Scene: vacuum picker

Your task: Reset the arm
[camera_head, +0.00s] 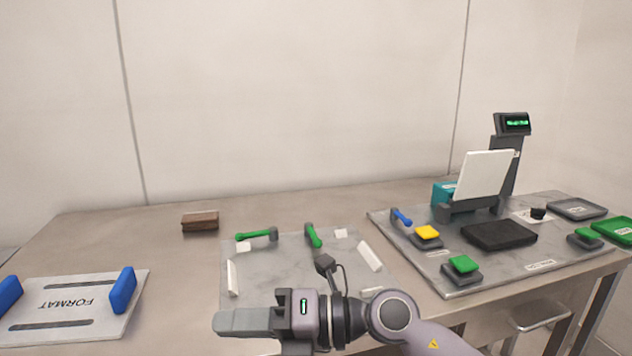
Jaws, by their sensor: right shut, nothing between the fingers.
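My right gripper (240,321) comes in from the lower right on my grey arm, near the front edge of the table (170,246). Its fingers point left and are shut, with nothing between them. It stands over the front of a grey marbled plate and hides part of it. My left gripper is not in view.
The marbled plate (285,265) carries two green-handled levers (313,236). A FORMAT plate with blue handles (122,290) lies at the left, and a brown block (200,221) at the back. At the right, a panel (455,274) holds push buttons, a black pad and a display post (505,160).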

